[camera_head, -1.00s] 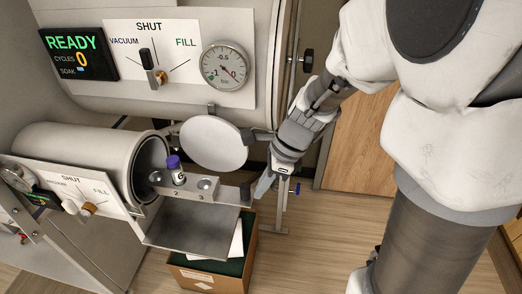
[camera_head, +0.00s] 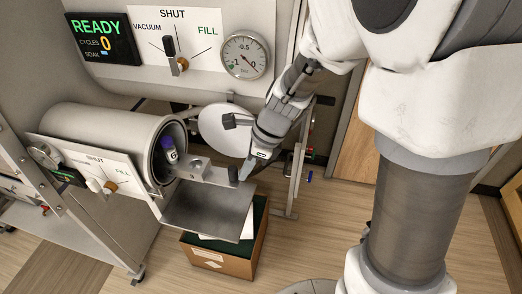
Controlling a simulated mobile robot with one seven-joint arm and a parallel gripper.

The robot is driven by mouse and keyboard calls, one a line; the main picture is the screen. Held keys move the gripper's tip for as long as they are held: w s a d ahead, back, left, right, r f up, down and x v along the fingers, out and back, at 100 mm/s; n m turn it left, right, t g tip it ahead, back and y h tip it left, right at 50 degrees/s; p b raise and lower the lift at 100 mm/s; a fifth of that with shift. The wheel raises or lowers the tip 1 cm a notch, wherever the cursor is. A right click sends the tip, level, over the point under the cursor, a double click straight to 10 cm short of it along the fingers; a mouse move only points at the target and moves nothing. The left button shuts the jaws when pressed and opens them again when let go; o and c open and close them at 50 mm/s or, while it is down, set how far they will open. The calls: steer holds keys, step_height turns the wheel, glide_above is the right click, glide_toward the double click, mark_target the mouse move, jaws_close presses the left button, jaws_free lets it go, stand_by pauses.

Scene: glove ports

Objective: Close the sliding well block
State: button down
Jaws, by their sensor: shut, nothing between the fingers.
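The sliding well block (camera_head: 205,170) is a grey metal bar with wells in its top, on a flat metal tray (camera_head: 208,207) at the mouth of a small white cylinder (camera_head: 105,135). Its left end is inside the cylinder mouth; its right part sticks out. A vial with a purple cap (camera_head: 167,143) stands in the block, now just within the mouth. A dark upright post (camera_head: 233,174) is at the block's outer end. My gripper (camera_head: 246,170) is shut and empty, its tips beside that post; I cannot tell whether they touch it.
A round white door (camera_head: 222,128) hangs open behind the block, close to my gripper. A large chamber with a gauge (camera_head: 244,55) and a READY display (camera_head: 99,37) is above. A cardboard box (camera_head: 228,262) sits on the floor below the tray.

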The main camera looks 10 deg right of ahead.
mark_target(175, 156)
steer(key=w+a+p, duration=0.2)
steer(key=a, duration=0.3)
steer(key=w+a+p, duration=0.2)
steer(key=a+p, duration=0.1)
steer(key=a, duration=0.3)
steer(key=w+a+p, duration=0.2)
steer(key=a+p, duration=0.1)
steer(key=a, duration=0.3)
steer(key=shift+w+a, duration=0.2)
